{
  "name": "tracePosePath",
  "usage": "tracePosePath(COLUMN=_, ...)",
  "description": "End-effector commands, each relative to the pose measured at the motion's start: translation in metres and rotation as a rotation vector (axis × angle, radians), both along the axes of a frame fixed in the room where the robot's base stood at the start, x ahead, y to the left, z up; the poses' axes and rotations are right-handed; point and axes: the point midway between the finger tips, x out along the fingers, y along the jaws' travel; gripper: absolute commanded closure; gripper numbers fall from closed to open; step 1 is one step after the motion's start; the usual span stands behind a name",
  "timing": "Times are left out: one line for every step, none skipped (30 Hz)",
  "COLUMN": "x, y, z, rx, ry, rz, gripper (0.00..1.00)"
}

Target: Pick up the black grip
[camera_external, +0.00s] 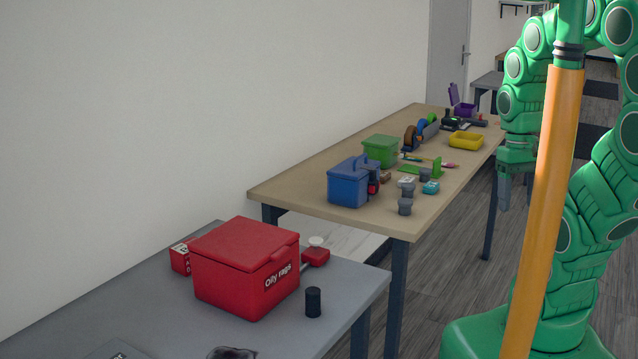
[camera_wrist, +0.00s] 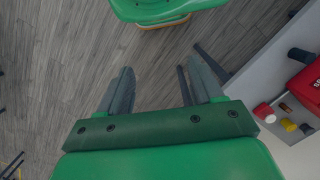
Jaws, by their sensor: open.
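A short black cylinder, which looks like the black grip (camera_external: 313,302), stands upright on the grey table, right of the red "Oily rags" box (camera_external: 240,275) and near the table's right edge. In the wrist view a dark cylinder (camera_wrist: 300,54) beside the red box (camera_wrist: 308,84) at the right edge appears to be the same thing. My gripper (camera_external: 503,200) hangs pointing down over the floor, right of the wooden table and well away from the grip. In the wrist view my gripper (camera_wrist: 158,78) has its two fingers apart with nothing between them.
The grey table (camera_external: 345,285) also bears a red carton (camera_external: 181,257) and a small red item with a white top (camera_external: 316,253). The wooden table (camera_external: 300,195) behind holds a blue caddy (camera_external: 347,186), a green bin (camera_external: 380,151) and several small things. Bare floor lies below my gripper.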

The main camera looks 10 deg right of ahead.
Motion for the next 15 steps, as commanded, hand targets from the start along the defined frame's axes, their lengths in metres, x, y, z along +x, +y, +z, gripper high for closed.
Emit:
tracePosePath(x=0.000, y=0.000, z=0.000, rx=0.001, ry=0.001, rz=0.000, gripper=0.34)
tracePosePath(x=0.000, y=0.001, z=0.000, rx=0.002, ry=0.002, rz=0.001, gripper=0.34)
tracePosePath(x=0.001, y=0.002, z=-0.001, rx=0.004, ry=0.005, rz=0.000, gripper=0.34)
tracePosePath(x=0.003, y=0.003, z=-0.001, rx=0.008, ry=0.009, rz=0.000, gripper=0.34)
tracePosePath(x=0.004, y=0.005, z=-0.002, rx=0.013, ry=0.013, rz=-0.001, gripper=0.34)
tracePosePath(x=0.007, y=0.009, z=-0.003, rx=0.021, ry=0.022, rz=-0.002, gripper=0.34)
tracePosePath(x=0.009, y=0.012, z=-0.004, rx=0.028, ry=0.028, rz=-0.003, gripper=0.34)
tracePosePath(x=0.012, y=0.015, z=-0.005, rx=0.036, ry=0.036, rz=-0.006, gripper=0.34)
tracePosePath(x=0.015, y=0.021, z=-0.006, rx=0.048, ry=0.047, rz=-0.009, gripper=0.34)
tracePosePath(x=0.019, y=0.026, z=-0.008, rx=0.059, ry=0.057, rz=-0.011, gripper=0.34)
tracePosePath(x=0.022, y=0.030, z=-0.009, rx=0.069, ry=0.068, rz=-0.015, gripper=0.34)
tracePosePath(x=0.026, y=0.037, z=-0.011, rx=0.082, ry=0.083, rz=-0.019, gripper=0.34)
tracePosePath(x=0.030, y=0.042, z=-0.012, rx=0.093, ry=0.092, rz=-0.022, gripper=0.34)
tracePosePath(x=0.033, y=0.046, z=-0.013, rx=0.102, ry=0.101, rz=-0.025, gripper=0.34)
tracePosePath(x=0.037, y=0.053, z=-0.015, rx=0.117, ry=0.114, rz=-0.031, gripper=0.34)
